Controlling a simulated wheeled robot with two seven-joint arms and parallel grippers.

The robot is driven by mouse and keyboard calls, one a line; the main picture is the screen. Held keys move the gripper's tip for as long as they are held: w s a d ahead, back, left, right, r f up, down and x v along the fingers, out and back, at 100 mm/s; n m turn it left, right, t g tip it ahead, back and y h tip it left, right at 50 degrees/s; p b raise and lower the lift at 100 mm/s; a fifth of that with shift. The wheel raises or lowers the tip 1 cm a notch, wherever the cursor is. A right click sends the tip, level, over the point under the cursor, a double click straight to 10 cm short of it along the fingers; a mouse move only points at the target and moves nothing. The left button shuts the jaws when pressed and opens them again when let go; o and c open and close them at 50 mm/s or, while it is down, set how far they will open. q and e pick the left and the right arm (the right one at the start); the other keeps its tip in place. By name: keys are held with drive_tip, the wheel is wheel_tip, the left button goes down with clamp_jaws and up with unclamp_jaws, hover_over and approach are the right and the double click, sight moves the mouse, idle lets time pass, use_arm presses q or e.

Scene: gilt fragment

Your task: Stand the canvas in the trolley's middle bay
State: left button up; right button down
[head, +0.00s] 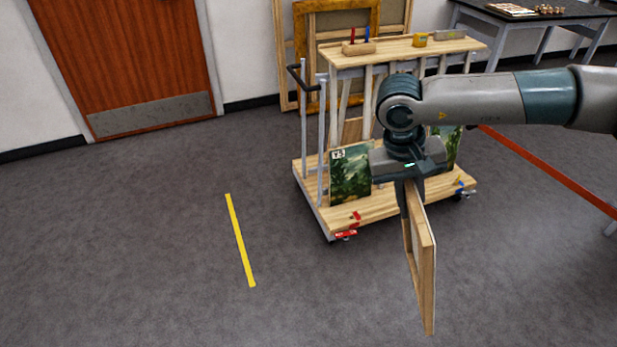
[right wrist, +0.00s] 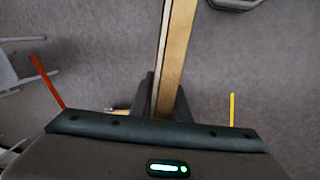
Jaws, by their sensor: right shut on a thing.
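My right gripper (head: 408,192) is shut on the top edge of a canvas (head: 426,265) with a pale wooden frame. The canvas hangs upright, nearly edge-on to me, in front of the trolley and above the floor. In the right wrist view the canvas edge (right wrist: 178,55) runs up from between the fingers (right wrist: 166,98). The wooden trolley (head: 385,208) stands behind it, with grey upright posts. A green painting (head: 350,180) stands in its left part and another green painting (head: 452,145) in its right part. My gripper hides most of the middle bay. My left gripper is not in view.
A red barrier (head: 550,173) slants across the right side. A yellow floor line (head: 240,242) lies at left. The floor at left is clear.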

drive_tip(key=s+f, duration=1.3)
drive_tip(key=f, duration=0.5)
drive_tip(key=shift+s, duration=0.15)
